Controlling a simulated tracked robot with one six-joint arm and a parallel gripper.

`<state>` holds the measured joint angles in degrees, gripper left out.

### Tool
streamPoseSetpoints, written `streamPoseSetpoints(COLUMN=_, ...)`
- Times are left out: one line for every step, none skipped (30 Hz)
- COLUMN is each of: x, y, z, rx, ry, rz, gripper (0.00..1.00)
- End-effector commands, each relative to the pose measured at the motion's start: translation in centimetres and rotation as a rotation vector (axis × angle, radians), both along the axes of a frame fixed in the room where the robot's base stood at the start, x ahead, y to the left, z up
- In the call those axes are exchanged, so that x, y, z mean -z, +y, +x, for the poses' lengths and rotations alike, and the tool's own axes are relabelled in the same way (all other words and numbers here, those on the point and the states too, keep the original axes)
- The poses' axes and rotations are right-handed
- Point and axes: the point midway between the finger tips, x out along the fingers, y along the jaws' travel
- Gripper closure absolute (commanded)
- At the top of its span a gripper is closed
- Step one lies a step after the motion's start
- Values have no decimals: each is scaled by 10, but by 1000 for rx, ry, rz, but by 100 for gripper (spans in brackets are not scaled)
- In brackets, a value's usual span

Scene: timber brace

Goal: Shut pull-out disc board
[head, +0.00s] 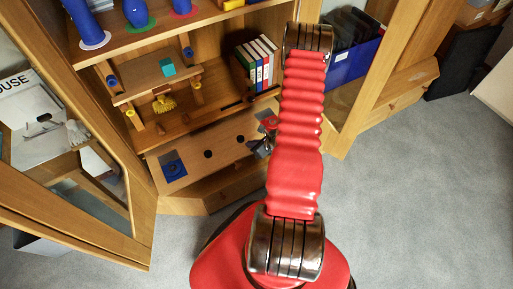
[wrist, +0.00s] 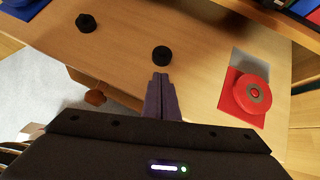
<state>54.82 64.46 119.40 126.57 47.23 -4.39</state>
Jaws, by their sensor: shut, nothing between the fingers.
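The pull-out disc board (head: 225,143) sticks out of the cabinet below the lower shelf. It carries a blue square with a blue disc (head: 173,168) at its left end, two black round pieces (head: 208,153) along its middle, and a red patch (head: 269,122) at its right, partly hidden by my arm. In the wrist view, the board (wrist: 125,40) shows a red disc (wrist: 254,91) on a red square. My gripper (wrist: 161,77) is shut and empty, its tips just short of a black piece (wrist: 161,53). I cannot tell if the tips touch the board.
Open cabinet doors stand at left (head: 75,222) and right (head: 385,75). A small shelf with a teal cube (head: 167,67) and several books (head: 257,62) are above the board. A brown knob (wrist: 96,97) sits near its edge. Grey floor is clear at right.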

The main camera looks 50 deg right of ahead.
Motion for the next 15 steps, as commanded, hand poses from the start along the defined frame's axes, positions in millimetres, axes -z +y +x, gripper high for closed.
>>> streamPoseSetpoints(x=0, y=0, z=4, rx=-1, ry=0, rz=-1, gripper=100)
streamPoseSetpoints(x=0, y=0, z=5, rx=1, ry=0, rz=-1, gripper=100)
streamPoseSetpoints(x=0, y=0, z=6, rx=1, ry=0, rz=-1, gripper=100)
streamPoseSetpoints(x=0, y=0, z=6, rx=1, ry=0, rz=0, gripper=100)
streamPoseSetpoints(x=0, y=0, z=7, rx=1, ry=0, rz=0, gripper=100)
streamPoseSetpoints(x=0, y=0, z=7, rx=1, ry=1, rz=0, gripper=100)
streamPoseSetpoints(x=0, y=0, z=7, rx=1, ry=1, rz=0, gripper=100)
streamPoseSetpoints(x=0, y=0, z=7, rx=1, ry=1, rz=0, gripper=100)
streamPoseSetpoints(x=0, y=0, z=7, rx=1, ry=0, rz=0, gripper=100)
streamPoseSetpoints(x=0, y=0, z=7, rx=1, ry=0, rz=0, gripper=100)
streamPoseSetpoints(x=0, y=0, z=7, rx=1, ry=0, rz=0, gripper=100)
streamPoseSetpoints(x=0, y=0, z=7, rx=1, ry=0, rz=0, gripper=100)
streamPoseSetpoints(x=0, y=0, z=7, rx=1, ry=0, rz=0, gripper=100)
streamPoseSetpoints(x=0, y=0, z=7, rx=1, ry=0, rz=0, gripper=100)
streamPoseSetpoints(x=0, y=-1, z=8, rx=1, ry=0, rz=-1, gripper=100)
